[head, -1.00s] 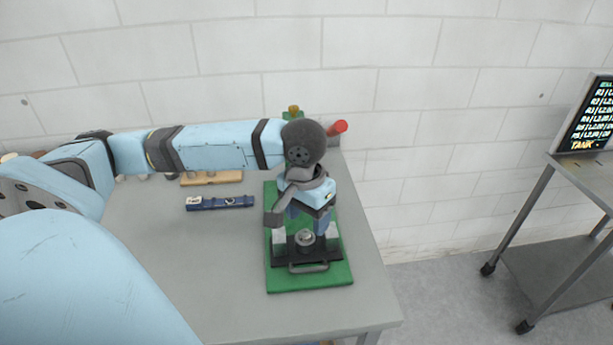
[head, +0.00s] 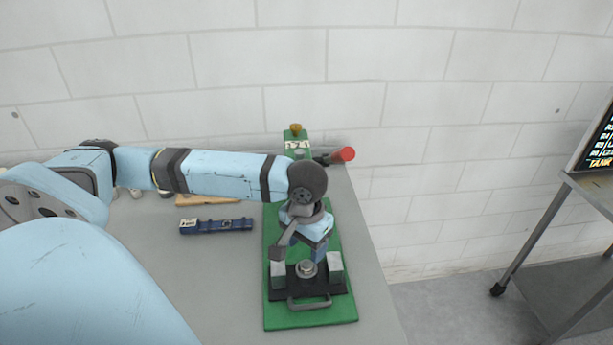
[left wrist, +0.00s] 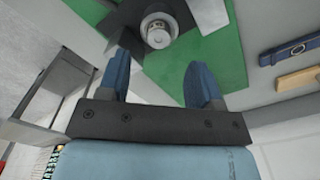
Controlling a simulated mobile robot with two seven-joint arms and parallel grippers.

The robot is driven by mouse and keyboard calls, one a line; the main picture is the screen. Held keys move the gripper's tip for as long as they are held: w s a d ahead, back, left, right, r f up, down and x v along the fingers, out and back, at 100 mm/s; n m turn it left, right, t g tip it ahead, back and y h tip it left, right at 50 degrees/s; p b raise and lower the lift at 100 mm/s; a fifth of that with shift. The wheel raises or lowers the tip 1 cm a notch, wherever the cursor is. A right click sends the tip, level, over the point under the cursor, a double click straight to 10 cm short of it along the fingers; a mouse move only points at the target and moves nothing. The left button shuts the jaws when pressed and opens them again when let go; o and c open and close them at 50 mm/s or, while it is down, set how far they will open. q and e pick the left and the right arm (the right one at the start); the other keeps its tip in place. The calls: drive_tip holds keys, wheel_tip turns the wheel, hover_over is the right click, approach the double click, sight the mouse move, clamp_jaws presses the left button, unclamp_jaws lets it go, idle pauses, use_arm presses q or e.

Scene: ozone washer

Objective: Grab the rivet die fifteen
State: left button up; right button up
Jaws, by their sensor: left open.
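The likely rivet die, a small round metal piece (head: 307,267), sits upright in a black holder (head: 285,287) on a long green base (head: 318,317). I cannot read a number on it. In the left wrist view the metal piece (left wrist: 158,30) lies beyond the fingertips, near the top edge, and is not between them. My left gripper (left wrist: 160,72) is open and empty, its two blue fingers apart. In the head view my left gripper (head: 320,250) hangs just above and behind the metal piece, partly hidden by its own wrist. My right gripper is not in view.
Two pale grey blocks flank the metal piece; the right block (head: 335,264) shows well. A red-ended handle (head: 343,155) sticks out at the back. A blue rail (head: 215,226) and a wooden strip (head: 205,199) lie left on the grey table (head: 225,280).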

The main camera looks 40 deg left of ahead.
sight(307, 263)
use_arm(q)
drive_tip(key=shift+d+f, duration=0.1)
drive_tip(key=shift+f, duration=2.65)
clamp_jaws()
